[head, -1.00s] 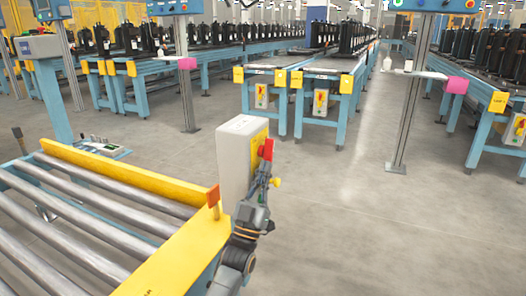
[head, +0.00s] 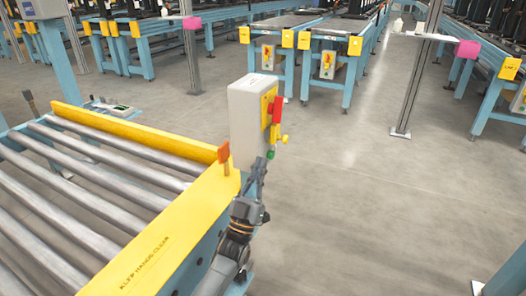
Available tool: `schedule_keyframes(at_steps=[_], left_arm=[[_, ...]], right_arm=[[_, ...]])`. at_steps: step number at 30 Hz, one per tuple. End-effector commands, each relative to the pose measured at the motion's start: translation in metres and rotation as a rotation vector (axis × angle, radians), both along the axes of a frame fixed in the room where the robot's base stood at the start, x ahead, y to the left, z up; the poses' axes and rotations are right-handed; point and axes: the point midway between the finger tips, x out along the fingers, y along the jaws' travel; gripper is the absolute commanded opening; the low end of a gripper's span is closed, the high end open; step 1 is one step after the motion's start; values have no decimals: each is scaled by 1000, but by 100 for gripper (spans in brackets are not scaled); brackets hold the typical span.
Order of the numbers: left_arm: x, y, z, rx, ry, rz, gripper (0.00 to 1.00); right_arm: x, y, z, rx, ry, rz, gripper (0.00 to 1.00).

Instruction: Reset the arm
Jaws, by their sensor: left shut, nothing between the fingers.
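My left gripper (head: 260,166) is dark grey and stands at the end of my arm, which rises from the bottom middle of the head view. Its fingers are shut and empty, pointing up. It is just below and in front of a grey control box (head: 244,126) with a yellow face. A red handle (head: 277,110), a yellow knob and a green button (head: 271,154) show on the box's right side. The fingertips show close to the green button; I cannot tell if they touch. My right gripper is not in view.
A roller conveyor (head: 165,262) with yellow rails fills the lower left, close beside my left arm. An orange tab (head: 224,153) stands at its corner. Grey posts (head: 191,70) and blue-legged conveyor lines (head: 348,72) stand further back. The floor (head: 380,210) on the right is open.

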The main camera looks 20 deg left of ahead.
Motion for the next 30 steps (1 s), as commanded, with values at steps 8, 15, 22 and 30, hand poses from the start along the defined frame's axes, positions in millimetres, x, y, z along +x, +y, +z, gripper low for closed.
schedule_keyframes(at_steps=[8, 15, 22, 30], left_arm=[[-3, 0, -6, 0, 0, 0, 0], [-3, 0, -6, 0, 0, 0, 0], [-5, -6, -14, 7, 67, -8, 0], [-34, -44, -69, 63, 512, -56, 0]], right_arm=[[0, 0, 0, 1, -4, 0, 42], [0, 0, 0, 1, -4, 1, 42], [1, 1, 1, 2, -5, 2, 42], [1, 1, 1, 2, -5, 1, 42]])
